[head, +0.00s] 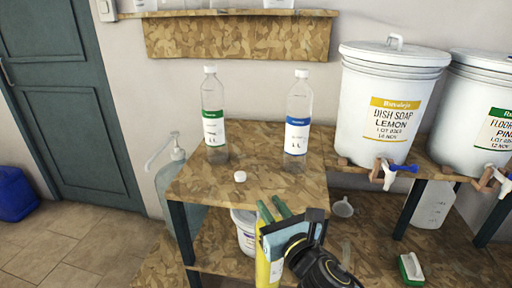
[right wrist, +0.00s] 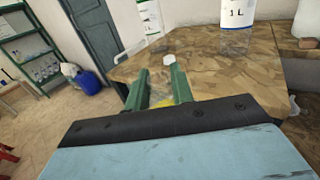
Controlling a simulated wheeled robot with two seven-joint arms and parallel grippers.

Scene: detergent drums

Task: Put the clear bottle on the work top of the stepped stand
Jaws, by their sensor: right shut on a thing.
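Two clear bottles with white caps stand upright on the wood-chip work top (head: 258,180) of the stand: one with a green label (head: 213,125), one with a blue label (head: 297,120). Their labels also show at the top of the right wrist view. A loose white cap (head: 240,176) lies on the work top, and shows in the right wrist view (right wrist: 170,60). My right gripper (head: 273,212) is at the work top's front edge, its green fingers a little apart. A yellow thing (head: 264,258) shows at the fingers; its shape is mostly hidden. My left gripper is out of view.
Two white drums, one a lemon dish soap drum (head: 388,100), stand at the right with taps. A pump bottle (head: 173,190) is left of the stand. A white tub (head: 244,230), a funnel (head: 342,207) and a green brush (head: 411,268) are lower down.

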